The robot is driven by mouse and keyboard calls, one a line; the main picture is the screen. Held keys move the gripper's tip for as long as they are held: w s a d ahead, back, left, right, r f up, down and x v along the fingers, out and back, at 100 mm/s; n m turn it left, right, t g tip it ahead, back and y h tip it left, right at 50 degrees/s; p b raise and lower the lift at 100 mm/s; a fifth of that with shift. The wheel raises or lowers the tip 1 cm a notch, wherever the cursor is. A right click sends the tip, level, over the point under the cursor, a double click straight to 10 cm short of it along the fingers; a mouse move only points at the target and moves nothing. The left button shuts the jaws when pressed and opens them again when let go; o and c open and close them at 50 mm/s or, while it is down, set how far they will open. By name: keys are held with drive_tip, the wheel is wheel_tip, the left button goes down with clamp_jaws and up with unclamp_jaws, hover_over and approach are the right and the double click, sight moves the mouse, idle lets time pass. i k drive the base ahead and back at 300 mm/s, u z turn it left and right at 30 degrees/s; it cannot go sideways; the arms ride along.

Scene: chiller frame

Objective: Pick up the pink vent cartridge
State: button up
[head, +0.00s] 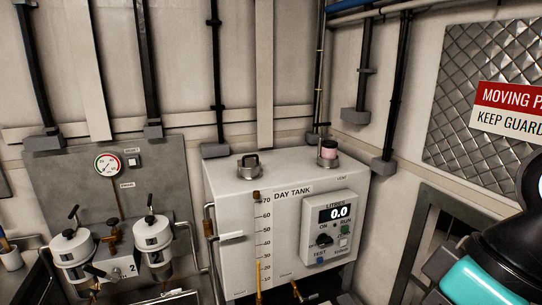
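The pink vent cartridge (329,149) is a small cylinder with a pink body and a dark band above it. It stands upright in a round metal fitting at the back right of the top of the white day tank (230,188), near the "VENT" label. Its lower part is hidden in the fitting. My arm shows at the right edge as black and teal links, well to the right of the tank. My gripper is not in view.
A metal cap with a handle (249,166) sits on the tank's top, left of the cartridge. Dark vertical pipes (396,90) run behind and to the right. A grey panel (65,170) with a gauge and two canisters stands left. A dark-framed guard (440,230) stands right.

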sight(330, 150)
drive_tip(key=u, duration=0.05)
drive_tip(key=i, duration=1.05)
